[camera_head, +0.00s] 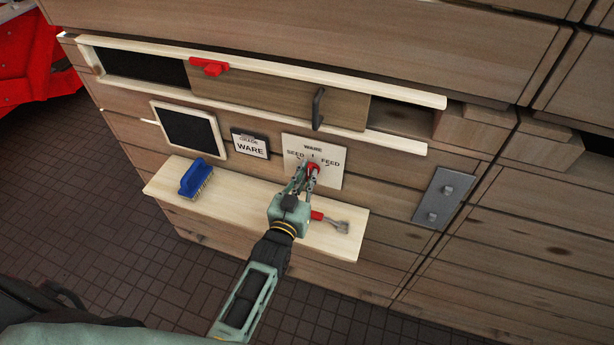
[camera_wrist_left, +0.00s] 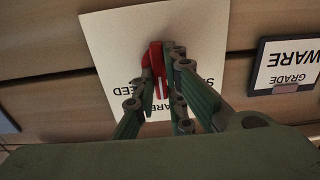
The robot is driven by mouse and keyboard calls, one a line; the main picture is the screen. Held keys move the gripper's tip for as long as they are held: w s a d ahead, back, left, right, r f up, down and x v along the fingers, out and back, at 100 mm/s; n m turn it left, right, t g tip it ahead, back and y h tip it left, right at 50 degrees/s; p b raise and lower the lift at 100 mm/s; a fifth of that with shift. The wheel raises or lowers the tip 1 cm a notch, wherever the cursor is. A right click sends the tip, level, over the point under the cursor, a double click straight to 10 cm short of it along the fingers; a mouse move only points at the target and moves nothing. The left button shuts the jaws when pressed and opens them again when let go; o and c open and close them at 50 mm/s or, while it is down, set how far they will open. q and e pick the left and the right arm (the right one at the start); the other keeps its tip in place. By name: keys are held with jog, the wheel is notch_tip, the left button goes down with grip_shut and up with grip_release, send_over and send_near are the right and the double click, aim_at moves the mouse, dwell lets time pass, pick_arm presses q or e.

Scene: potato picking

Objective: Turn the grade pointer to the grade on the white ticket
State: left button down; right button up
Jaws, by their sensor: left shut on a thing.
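The white grade plate (camera_head: 329,179) on the wooden wall reads WARE at top, SEED at left and FEED at right. Its red pointer knob (camera_head: 313,168) is at the plate's middle. My left gripper (camera_head: 311,180) is shut on the knob, which also shows red between the fingers in the left wrist view (camera_wrist_left: 154,58). Fingers cover part of the knob, so where it points is hard to tell. The white ticket (camera_head: 251,147), left of the plate, reads GRADE WARE; it appears upside down in the left wrist view (camera_wrist_left: 288,68). My right gripper is not in view.
A pale shelf (camera_head: 240,205) below holds a blue brush (camera_head: 195,178) and a red-handled scraper (camera_head: 330,221). A dark board (camera_head: 188,129) hangs left of the ticket. Above is a sliding panel with a dark handle (camera_head: 318,107). A grey metal plate (camera_head: 443,198) is at right.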

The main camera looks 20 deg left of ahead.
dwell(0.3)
pick_arm(q)
jog(key=c, duration=1.8)
grip_release()
jog(key=shift+s, duration=0.1)
jog(key=s, duration=1.2)
jog(key=shift+a, duration=0.2)
jog(key=shift+w, duration=0.1)
